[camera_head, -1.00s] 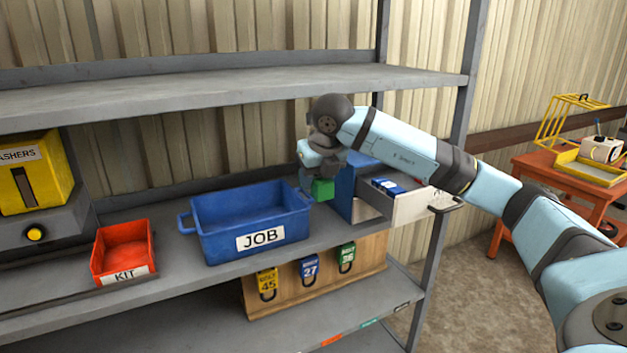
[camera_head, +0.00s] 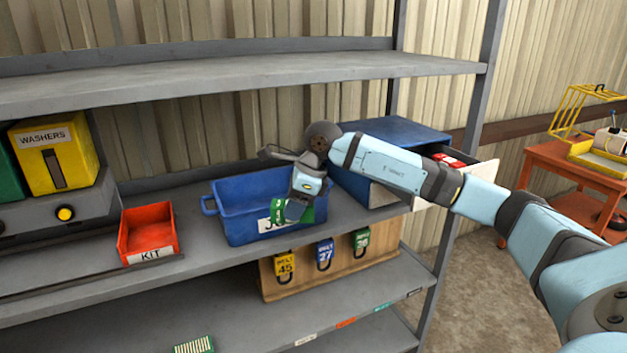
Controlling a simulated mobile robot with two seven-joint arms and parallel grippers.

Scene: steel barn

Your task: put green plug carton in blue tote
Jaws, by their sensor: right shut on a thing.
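The green plug carton (camera_head: 308,213) is in my right gripper (camera_head: 297,207), which is shut on it. The gripper covers part of the carton. The blue tote (camera_head: 228,197) with a JOB label stands on the middle shelf. In the picture the carton overlaps the tote's front right rim and hides part of the label. I cannot tell whether it is above the opening or in front of the wall. My left gripper is not in view.
A blue cabinet (camera_head: 395,133) with an open drawer (camera_head: 484,172) holding red cartons (camera_head: 449,160) stands right of the tote. A red KIT bin (camera_head: 147,226) sits to the left, near the yellow WASHERS dispenser (camera_head: 56,158). The upper shelf (camera_head: 220,82) runs above.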

